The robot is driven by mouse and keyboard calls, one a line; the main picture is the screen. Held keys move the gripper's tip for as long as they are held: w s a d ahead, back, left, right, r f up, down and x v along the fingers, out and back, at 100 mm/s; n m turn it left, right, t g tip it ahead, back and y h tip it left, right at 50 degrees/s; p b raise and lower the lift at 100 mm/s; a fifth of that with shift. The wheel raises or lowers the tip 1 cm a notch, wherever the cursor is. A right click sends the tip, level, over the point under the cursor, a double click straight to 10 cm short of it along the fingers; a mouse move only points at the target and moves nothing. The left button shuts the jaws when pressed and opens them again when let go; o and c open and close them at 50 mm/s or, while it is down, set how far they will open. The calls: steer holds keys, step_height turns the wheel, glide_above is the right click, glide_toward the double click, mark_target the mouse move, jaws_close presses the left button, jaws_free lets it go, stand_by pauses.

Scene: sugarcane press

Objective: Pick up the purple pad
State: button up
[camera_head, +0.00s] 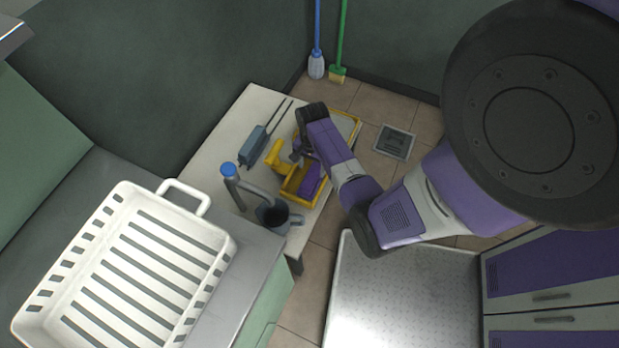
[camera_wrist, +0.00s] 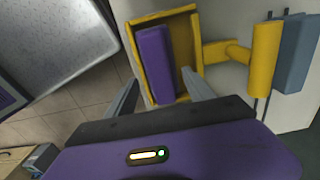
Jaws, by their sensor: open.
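The purple pad (camera_wrist: 157,62) is a long rounded block lying in a shallow yellow tray (camera_wrist: 186,40), against one of its sides. In the head view the pad (camera_head: 311,181) sits in the yellow tray (camera_head: 290,186) on the light table. My gripper (camera_wrist: 160,98) is open and empty in the wrist view. Its two grey fingers point toward the tray, one on each side of the pad's near end, with the pad beyond them. I cannot tell the exact height above it. In the head view the fingertips are mostly hidden by my arm.
A yellow T-shaped piece (camera_wrist: 262,58) and a blue-grey tool with two prongs (camera_head: 253,145) lie beside the tray. A white slatted crate (camera_head: 125,262) is on the counter.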

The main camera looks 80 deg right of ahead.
mark_target(313, 173)
step_height(313, 173, down, 6)
steer(key=shift+s+d+r+b, duration=0.1)
steer(key=shift+r+b, duration=0.05)
steer(key=shift+b, duration=0.35)
jaws_close()
